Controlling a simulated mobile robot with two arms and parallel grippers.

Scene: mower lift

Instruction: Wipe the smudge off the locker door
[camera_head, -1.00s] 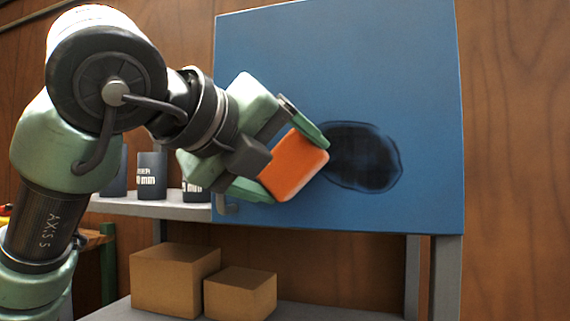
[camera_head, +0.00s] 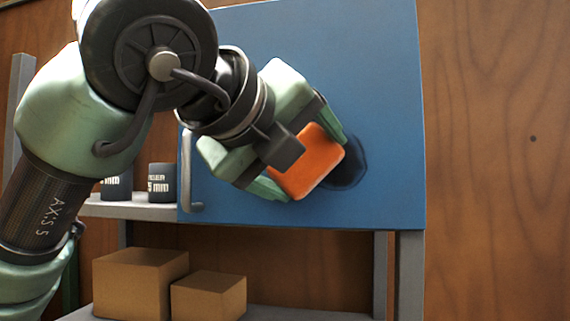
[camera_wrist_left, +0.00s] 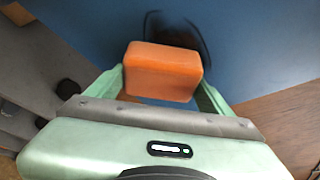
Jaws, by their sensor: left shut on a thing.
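The blue locker door (camera_head: 385,60) fills the middle of the head view, with a grey handle (camera_head: 186,175) at its left edge. A dark smudge (camera_head: 353,168) shows on the door, mostly hidden behind an orange block-shaped sponge (camera_head: 310,160). My left gripper (camera_head: 305,158) is shut on the sponge and holds it in front of the smudge; I cannot tell whether it touches the door. In the left wrist view the sponge (camera_wrist_left: 163,72) sits between the green fingers, with part of the smudge (camera_wrist_left: 180,32) beyond it. My right gripper is not in view.
Two cardboard boxes, one larger (camera_head: 140,283) and one smaller (camera_head: 208,296), stand on the lower shelf. Dark cups (camera_head: 162,182) stand on a grey shelf (camera_head: 140,208) left of the locker. The wooden wall (camera_head: 495,160) at the right is clear.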

